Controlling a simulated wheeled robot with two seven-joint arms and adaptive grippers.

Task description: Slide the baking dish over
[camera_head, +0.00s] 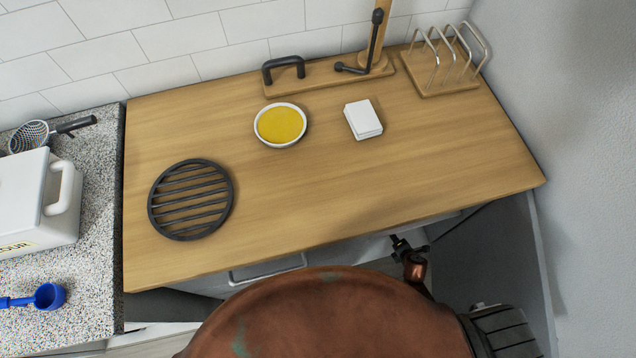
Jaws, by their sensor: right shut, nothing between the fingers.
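A round white dish (280,106) with yellow contents stands on the wooden counter top, left of centre and towards the back; it is the only thing in view that looks like the baking dish. A round black slatted trivet (190,200) lies flat on the counter to its front left, apart from it. My right gripper (401,243) is small in the picture, at the front edge of the counter, well to the front right of the dish. It is shut and empty, touching neither dish nor trivet. My left gripper is not in view.
A white block (363,119) sits right of the dish. Behind are a wooden board with a black handle (284,69) and a toast rack (440,65). A white flour container (35,200) and a blue scoop (48,296) stand on the speckled left counter. The wood's front middle and right are clear.

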